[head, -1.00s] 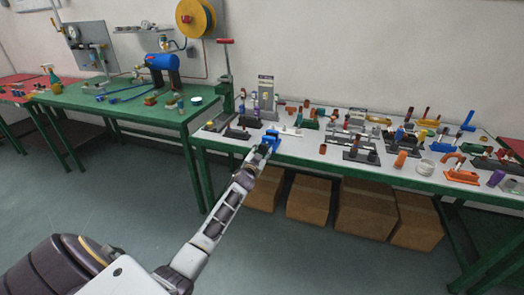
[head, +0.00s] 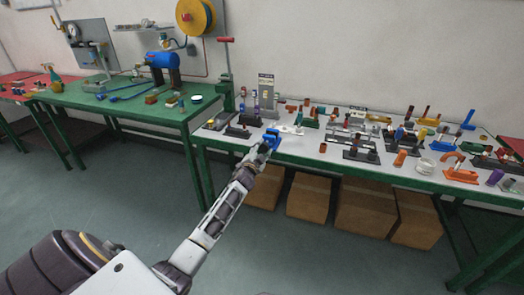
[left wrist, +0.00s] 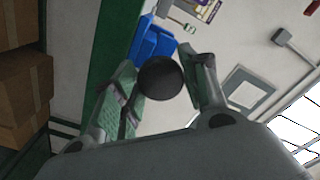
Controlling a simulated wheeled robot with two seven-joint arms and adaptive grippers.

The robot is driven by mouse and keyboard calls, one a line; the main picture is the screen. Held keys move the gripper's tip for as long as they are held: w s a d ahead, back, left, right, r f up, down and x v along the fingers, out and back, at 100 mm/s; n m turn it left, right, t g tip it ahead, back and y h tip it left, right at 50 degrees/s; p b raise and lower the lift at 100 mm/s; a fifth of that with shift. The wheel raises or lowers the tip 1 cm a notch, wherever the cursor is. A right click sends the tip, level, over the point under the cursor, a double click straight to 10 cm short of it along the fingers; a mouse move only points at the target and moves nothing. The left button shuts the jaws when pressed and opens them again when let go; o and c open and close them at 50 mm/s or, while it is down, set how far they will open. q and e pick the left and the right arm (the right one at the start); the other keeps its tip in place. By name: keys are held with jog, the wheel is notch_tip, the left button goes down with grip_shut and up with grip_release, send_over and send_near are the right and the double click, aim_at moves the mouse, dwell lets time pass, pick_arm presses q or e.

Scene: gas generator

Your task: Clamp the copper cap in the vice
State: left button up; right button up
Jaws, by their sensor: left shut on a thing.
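A blue vice (head: 270,135) stands at the front edge of the white-topped table, and its blue body also shows in the left wrist view (left wrist: 153,42). My left gripper (head: 262,150) is at the near side of the vice. In the left wrist view my left gripper (left wrist: 160,88) is shut on a dark round part (left wrist: 160,77) that lies in front of the blue body. I cannot tell whether this part belongs to the vice. A small copper-coloured cylinder (head: 322,147) stands to the right of the vice. I cannot tell whether it is the cap. No cap shows clearly in the vice jaws.
The white-topped table (head: 300,155) holds several pipe fittings and stands, densest at the right. Cardboard boxes (head: 306,198) stand under it. A green bench (head: 150,112) with a blue machine (head: 161,67) is at the left. The floor in front is clear.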

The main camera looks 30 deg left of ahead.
pick_arm(q)
jog(key=o, duration=1)
jog(key=shift+s, duration=0.1)
jog(key=shift+v, duration=5.9)
jog(key=shift+f, duration=0.1)
